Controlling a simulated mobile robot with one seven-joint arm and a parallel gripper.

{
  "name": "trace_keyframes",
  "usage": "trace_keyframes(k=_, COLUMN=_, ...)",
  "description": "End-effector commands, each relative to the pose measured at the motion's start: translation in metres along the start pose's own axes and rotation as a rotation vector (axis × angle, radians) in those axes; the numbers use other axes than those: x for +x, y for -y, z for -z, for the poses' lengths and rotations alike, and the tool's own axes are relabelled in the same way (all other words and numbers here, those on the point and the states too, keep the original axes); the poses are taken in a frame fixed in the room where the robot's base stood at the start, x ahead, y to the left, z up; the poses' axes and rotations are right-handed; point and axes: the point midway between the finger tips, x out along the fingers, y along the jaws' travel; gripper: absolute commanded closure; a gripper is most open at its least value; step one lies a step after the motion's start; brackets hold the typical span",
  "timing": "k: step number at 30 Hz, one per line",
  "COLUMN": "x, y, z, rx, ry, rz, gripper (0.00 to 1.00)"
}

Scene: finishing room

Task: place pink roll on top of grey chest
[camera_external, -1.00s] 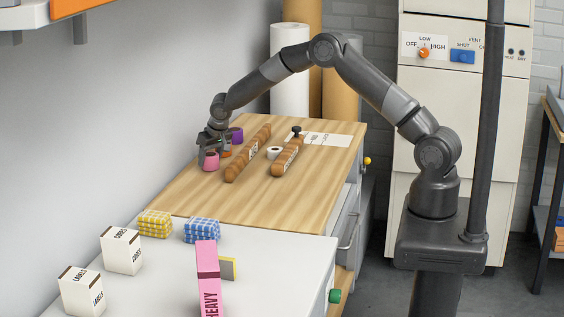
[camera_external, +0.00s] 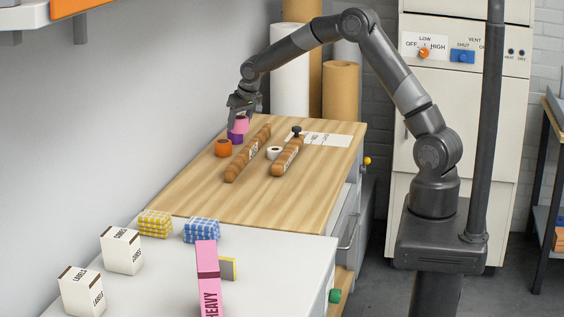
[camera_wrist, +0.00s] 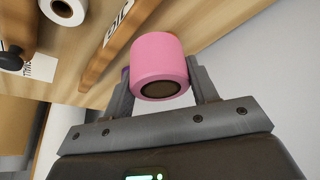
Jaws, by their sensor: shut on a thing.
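The pink roll (camera_external: 241,123) is held between the fingers of my gripper (camera_external: 240,114), above the far left part of the wooden worktop. In the wrist view the pink roll (camera_wrist: 158,58) sits between both fingers, its dark round end facing the camera. In the external view it appears right above the purple roll (camera_external: 236,137); I cannot tell if they touch. An orange roll (camera_external: 223,148) stands in front of the purple one. A grey drawer unit (camera_external: 346,215) shows under the right edge of the wooden top; I cannot tell if this is the grey chest.
Blue and yellow checked bundles (camera_external: 202,230) (camera_external: 154,224), label boxes (camera_external: 121,250) and a pink box (camera_external: 208,280) stand on the pale front surface.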

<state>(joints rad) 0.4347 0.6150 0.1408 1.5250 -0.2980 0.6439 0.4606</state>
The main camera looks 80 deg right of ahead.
Motion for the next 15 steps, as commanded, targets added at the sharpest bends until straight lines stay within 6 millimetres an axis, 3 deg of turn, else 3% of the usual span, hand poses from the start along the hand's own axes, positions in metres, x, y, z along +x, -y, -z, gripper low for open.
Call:
trace_keyframes(k=5, x=-0.003, y=0.0, z=-0.002, rx=-0.007, ry=0.0, rz=0.003, gripper=0.71)
trace_keyframes(k=8, x=-0.006, y=0.016, z=-0.01, rx=-0.043, ry=0.0, rz=0.019, gripper=0.71)
trace_keyframes(k=11, x=-0.014, y=0.045, z=-0.029, rx=-0.118, ry=0.0, rz=0.05, gripper=0.71)
trace_keyframes(k=15, x=-0.033, y=0.1, z=-0.071, rx=-0.272, ry=0.0, rz=0.114, gripper=0.71)
